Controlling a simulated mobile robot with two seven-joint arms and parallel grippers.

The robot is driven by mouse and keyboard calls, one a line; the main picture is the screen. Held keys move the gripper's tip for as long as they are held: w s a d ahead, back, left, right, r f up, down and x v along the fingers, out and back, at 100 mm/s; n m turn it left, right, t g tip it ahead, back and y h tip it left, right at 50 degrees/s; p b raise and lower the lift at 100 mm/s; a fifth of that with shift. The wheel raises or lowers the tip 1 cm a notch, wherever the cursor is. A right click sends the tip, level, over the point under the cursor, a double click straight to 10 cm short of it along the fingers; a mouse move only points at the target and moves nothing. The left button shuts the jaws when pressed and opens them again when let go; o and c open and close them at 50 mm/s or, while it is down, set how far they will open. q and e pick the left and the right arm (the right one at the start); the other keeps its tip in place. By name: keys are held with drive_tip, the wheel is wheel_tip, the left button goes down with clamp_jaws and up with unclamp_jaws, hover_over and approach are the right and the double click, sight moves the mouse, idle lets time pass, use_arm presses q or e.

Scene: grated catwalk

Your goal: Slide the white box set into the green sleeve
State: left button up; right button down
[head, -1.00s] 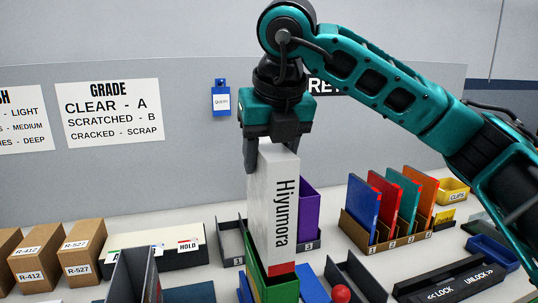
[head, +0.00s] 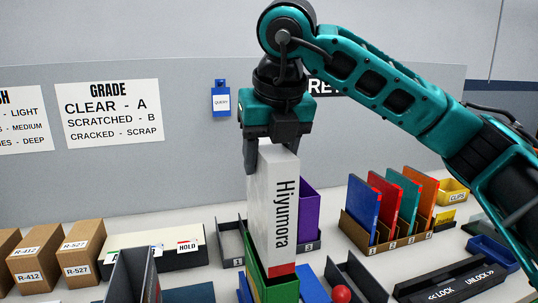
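The white box set (head: 284,215) stands upright in the head view, with "Hiyumora" on its side and a red band at its base. Its lower end is at the open top of the green sleeve (head: 278,289); part of it is hidden behind the sleeve's wall, so I cannot tell how deep it sits. My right gripper (head: 272,158), on the arm from the right, points down and is shut on the top of the box set. My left gripper is not in view.
A purple sleeve (head: 309,208) stands close behind the box set. A grey holder (head: 132,275) is to the left, and a red ball (head: 341,293) to the right. A rack (head: 385,243) of coloured cases stands further right. Brown boxes (head: 80,254) stand at left.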

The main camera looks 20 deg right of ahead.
drive_tip(key=shift+f+b, duration=3.5)
drive_tip(key=shift+f, duration=0.7)
drive_tip(key=shift+f+b, duration=0.55)
drive_tip(key=shift+f, duration=0.1)
drive_tip(key=shift+f+b, duration=0.45)
drive_tip(key=shift+f, duration=0.05)
drive_tip(key=shift+f+b, duration=0.7)
drive_tip(key=shift+f, duration=0.15)
drive_tip(key=shift+f+b, duration=1.2)
drive_tip(key=shift+f, duration=0.25)
unclamp_jaws()
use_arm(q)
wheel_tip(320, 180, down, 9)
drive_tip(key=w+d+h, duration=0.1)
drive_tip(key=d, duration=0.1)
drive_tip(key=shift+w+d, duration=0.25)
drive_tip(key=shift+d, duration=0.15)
